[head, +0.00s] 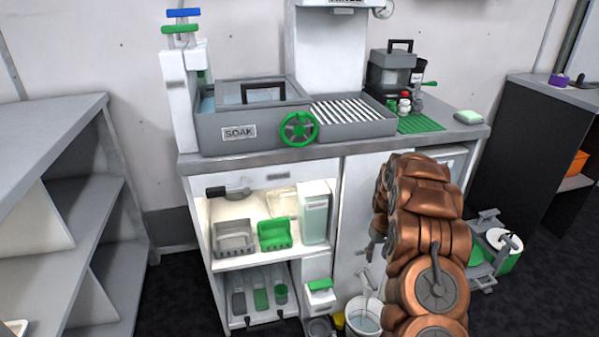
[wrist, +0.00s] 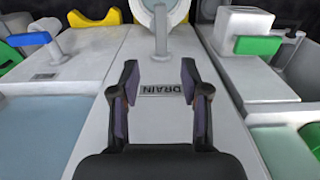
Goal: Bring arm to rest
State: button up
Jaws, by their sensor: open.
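My copper-coloured arm (head: 425,235) rises at the right of centre in the head view, in front of the white cabinet's lower front. My gripper (wrist: 160,82) is open in the wrist view, with its two dark fingers apart and nothing between them. I cannot tell whether the fingers touch the panel. In the head view the gripper is not clearly visible, as my arm hides much of that area.
A counter (head: 330,150) carries the SOAK basin (head: 225,131) with a green handwheel (head: 299,129). Open shelving (head: 60,190) stands left. A white bucket (head: 363,317) and a green-and-white container (head: 506,250) flank my arm low down. Dark floor shows at right.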

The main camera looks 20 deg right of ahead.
jog(key=s+a+r+p, duration=0.4)
jog(key=a+r, duration=0.2)
jog(key=r, duration=0.5)
jog(key=s+a+r+p, duration=0.4)
jog(key=a+r, duration=0.2)
jog(key=r, duration=0.4)
jog(key=s+a+r+p, duration=0.4)
jog(key=a+r, duration=0.2)
jog(key=r, duration=0.5)
jog(key=s+a+r+p, duration=0.3)
jog(key=s+r, duration=0.3)
jog(key=s, duration=0.3)
jog(key=s+a+r+g+p, duration=0.1)
jog(key=s+a+r+p, duration=0.3)
jog(key=s, duration=0.5)
jog(key=s+a+r+p, duration=0.3)
jog(key=s+r+p, duration=0.4)
jog(key=s+r, duration=0.3)
jog(key=shift+a+r+g, duration=0.15)
jog(key=shift+a+g, duration=0.05)
jog(key=shift+g, duration=0.2)
